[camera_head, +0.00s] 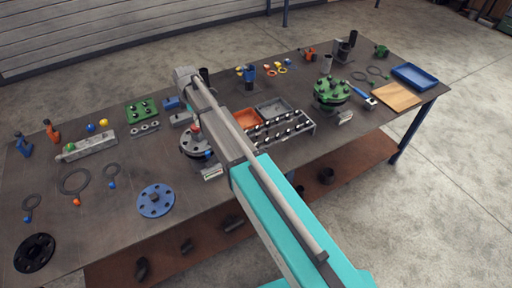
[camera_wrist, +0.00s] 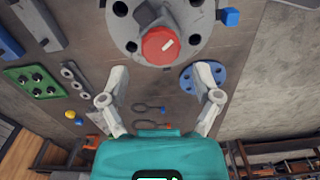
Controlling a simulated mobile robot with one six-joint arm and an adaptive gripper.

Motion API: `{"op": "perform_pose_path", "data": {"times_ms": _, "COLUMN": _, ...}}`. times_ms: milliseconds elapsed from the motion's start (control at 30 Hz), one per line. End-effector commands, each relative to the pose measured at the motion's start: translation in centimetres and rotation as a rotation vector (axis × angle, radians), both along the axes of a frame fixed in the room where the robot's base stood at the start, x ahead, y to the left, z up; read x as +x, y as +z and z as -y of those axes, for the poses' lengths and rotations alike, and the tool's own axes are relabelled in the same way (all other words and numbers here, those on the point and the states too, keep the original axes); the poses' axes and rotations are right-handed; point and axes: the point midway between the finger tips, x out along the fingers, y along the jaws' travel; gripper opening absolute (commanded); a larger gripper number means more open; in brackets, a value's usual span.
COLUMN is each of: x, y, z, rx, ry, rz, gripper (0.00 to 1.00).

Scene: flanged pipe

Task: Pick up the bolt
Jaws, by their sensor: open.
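My gripper (camera_wrist: 160,98) shows in the wrist view with its two pale fingers spread wide apart and nothing between them. It is over the table beside a grey round flange (camera_wrist: 190,48) with a red knob-like part (camera_wrist: 158,45) on it. The flange also shows in the head view (camera_head: 188,148), partly behind my arm. Several dark-headed bolts stand in a metal rack (camera_head: 303,134) right of my arm in the head view. I cannot tell which bolt is meant. My gripper is not clearly visible in the head view.
A blue flange (camera_head: 156,200) lies on the table (camera_head: 105,225), with a black flange (camera_head: 35,253) at the near left corner. An orange bin (camera_head: 246,118) and a grey bin (camera_head: 272,106) stand behind the rack. A green flange assembly (camera_head: 332,90) stands to the right.

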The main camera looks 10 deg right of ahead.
Motion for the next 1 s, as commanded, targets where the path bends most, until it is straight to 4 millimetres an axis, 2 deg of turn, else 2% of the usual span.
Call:
{"op": "perform_pose_path", "data": {"times_ms": 267, "x": -0.3, "y": -0.3, "z": 2.4, "rx": 0.0, "ry": -0.274, "rz": 0.0, "gripper": 0.8}}
{"op": "perform_pose_path", "data": {"times_ms": 1000, "x": -1.6, "y": -1.4, "z": 11.5, "rx": 0.001, "ry": -1.436, "rz": 0.0, "gripper": 0.8}}
